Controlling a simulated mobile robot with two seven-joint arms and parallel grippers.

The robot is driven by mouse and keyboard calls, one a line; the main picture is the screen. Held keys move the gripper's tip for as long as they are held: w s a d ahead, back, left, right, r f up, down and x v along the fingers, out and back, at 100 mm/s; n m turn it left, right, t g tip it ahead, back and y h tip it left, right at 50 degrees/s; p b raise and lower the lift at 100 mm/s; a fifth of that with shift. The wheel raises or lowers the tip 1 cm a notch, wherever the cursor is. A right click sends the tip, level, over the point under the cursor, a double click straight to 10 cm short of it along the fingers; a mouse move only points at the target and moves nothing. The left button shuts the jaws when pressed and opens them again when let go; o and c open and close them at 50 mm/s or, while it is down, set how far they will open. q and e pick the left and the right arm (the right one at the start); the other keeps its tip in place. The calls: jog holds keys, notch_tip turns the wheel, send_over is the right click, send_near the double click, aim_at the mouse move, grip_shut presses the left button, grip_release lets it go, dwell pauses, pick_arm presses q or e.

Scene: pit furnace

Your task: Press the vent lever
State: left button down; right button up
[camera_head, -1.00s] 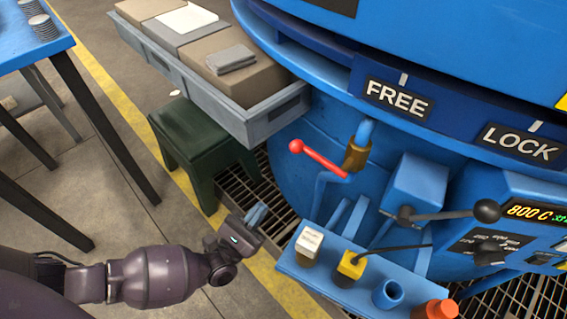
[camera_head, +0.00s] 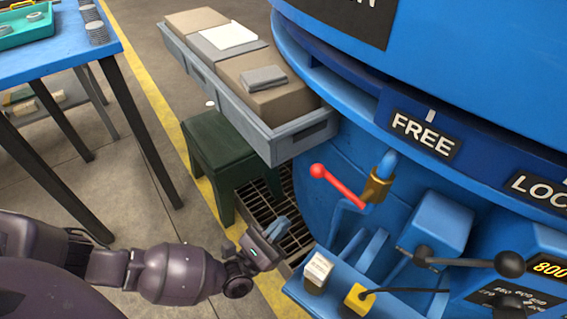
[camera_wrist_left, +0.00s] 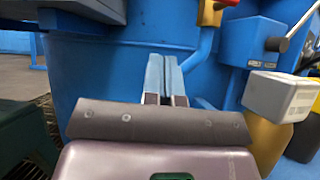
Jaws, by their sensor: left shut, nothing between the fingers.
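Two levers show on the blue furnace and neither bears a readable vent label. The red lever (camera_head: 340,187) has a ball end and sits at a brass valve; in the left wrist view only a small red part (camera_wrist_left: 226,3) shows at the top edge. The other lever (camera_head: 465,262) is dark with a black knob and comes from a blue box (camera_head: 437,226). My left gripper (camera_head: 280,227) is shut and empty, below and left of the red lever and apart from it. In the left wrist view its fingertips (camera_wrist_left: 163,62) point at the furnace wall. My right gripper is not in view.
A blue shelf (camera_head: 330,300) under the levers bears a white-topped item (camera_head: 318,268) and a yellow one (camera_head: 359,299). A grey tray of boxes (camera_head: 300,145) and a green stool (camera_head: 215,145) stand behind my gripper. A blue table (camera_head: 50,60) is at left.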

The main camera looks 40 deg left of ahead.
pick_arm(q)
jog(key=w+d+r, duration=0.2)
jog(key=w+r, duration=0.5)
jog(key=r, duration=0.1)
jog(key=shift+w+r, duration=0.15)
dwell(0.4)
